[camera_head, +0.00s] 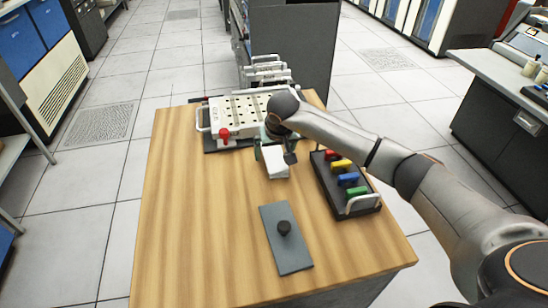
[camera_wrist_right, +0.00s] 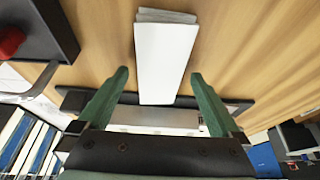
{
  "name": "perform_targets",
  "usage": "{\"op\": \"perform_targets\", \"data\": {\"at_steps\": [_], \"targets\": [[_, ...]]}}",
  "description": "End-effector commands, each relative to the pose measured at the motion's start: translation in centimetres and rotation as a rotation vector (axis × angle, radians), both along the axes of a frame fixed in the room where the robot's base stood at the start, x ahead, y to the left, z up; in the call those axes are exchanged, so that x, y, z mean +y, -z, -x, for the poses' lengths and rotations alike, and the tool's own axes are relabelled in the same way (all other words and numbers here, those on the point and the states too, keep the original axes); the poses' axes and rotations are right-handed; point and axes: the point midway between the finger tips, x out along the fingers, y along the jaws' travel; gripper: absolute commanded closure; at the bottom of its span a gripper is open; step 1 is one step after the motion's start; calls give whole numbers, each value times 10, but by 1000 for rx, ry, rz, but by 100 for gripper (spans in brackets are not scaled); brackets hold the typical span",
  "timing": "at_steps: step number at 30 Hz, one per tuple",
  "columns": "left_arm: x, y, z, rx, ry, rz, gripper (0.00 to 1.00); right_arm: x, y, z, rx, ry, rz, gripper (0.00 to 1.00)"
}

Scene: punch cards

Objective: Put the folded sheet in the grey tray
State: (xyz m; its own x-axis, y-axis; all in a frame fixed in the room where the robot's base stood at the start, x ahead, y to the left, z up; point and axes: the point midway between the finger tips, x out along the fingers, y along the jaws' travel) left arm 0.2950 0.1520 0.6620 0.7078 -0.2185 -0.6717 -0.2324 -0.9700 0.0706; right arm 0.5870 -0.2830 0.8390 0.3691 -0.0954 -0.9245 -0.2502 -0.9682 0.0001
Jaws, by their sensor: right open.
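The folded sheet (camera_head: 277,168) is a small white block-like fold on the wooden table, right of the middle of the far half. In the right wrist view the folded sheet (camera_wrist_right: 166,65) lies lengthwise between the fingers, its layered end at the top. My right gripper (camera_head: 272,151) is over the sheet's far end. Its green fingers (camera_wrist_right: 158,76) are open, one on each side of the sheet, with gaps showing. The arm hides part of the gripper. No plain empty grey tray is clear; a flat grey plate (camera_head: 279,225) with a black knob lies nearer. My left gripper is out of view.
A black rack (camera_head: 332,192) with red, yellow, blue and green pieces and a handle stands right of the sheet. A white perforated panel (camera_head: 240,112) with a red knob rests on a dark base at the far edge. The table's left and near-left areas are clear.

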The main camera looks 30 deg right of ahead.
Motion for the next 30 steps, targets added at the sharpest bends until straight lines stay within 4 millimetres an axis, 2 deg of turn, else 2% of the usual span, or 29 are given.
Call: {"op": "perform_targets", "data": {"at_steps": [8, 30], "targets": [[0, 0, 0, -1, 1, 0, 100, 0, 3, -2, -2, -1, 1, 0], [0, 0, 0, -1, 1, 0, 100, 0, 3, -2, -2, 0, 1, 83]]}}
